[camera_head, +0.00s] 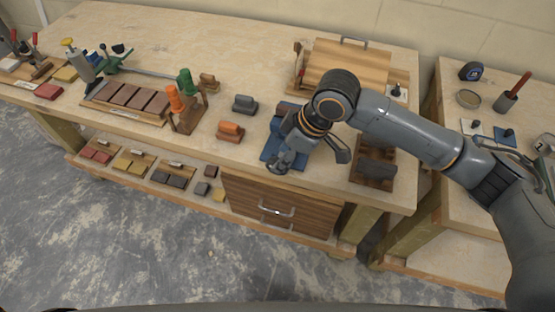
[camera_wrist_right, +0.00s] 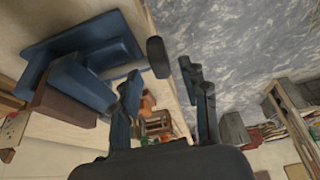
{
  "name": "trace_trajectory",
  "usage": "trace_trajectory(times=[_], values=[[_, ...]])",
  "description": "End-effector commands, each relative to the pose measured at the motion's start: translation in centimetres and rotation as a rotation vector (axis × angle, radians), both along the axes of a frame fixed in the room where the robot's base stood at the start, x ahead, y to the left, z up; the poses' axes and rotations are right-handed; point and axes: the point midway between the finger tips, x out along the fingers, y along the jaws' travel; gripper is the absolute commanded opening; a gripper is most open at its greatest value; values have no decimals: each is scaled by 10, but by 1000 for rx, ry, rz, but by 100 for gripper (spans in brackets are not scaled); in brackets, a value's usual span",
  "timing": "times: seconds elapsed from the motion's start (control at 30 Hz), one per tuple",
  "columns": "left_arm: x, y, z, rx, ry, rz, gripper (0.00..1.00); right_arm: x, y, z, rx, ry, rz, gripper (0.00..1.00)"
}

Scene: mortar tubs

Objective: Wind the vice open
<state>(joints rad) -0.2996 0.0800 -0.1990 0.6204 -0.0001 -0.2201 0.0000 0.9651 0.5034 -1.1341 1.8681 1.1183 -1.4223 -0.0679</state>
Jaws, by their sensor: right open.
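The blue vice (camera_head: 268,152) is on the front edge of the wooden bench, partly hidden behind my right gripper. In the right wrist view the vice (camera_wrist_right: 88,45) shows its blue body, a reddish-brown part beside it and a grey screw rod (camera_wrist_right: 122,71). A dark handle (camera_wrist_right: 157,57) is at the rod's outer end, just beyond my fingertips. My right gripper (camera_wrist_right: 158,80) is open, its two fingers apart, with the handle showing between and ahead of the tips. I cannot tell whether a finger touches it. My left gripper is not in view.
A wooden board with a handle (camera_head: 345,65) lies behind the vice. A brown block with a dark tool (camera_head: 375,165) is to its right. Orange and grey blocks (camera_head: 230,131) are to its left. A drawer (camera_head: 280,205) is below. The bench's back middle is clear.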

Motion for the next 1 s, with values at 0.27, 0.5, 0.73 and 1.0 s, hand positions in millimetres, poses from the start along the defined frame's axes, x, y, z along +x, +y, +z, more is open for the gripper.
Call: trace_trajectory(times=[0.27,0.5,0.73,1.0], values=[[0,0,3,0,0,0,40,4,13,-33,-2,1,-1,45],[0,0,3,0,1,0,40,5,15,-38,1,-1,1,45],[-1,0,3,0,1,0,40,5,15,-38,0,-1,1,24],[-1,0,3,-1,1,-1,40,5,15,-37,-1,0,0,0]])
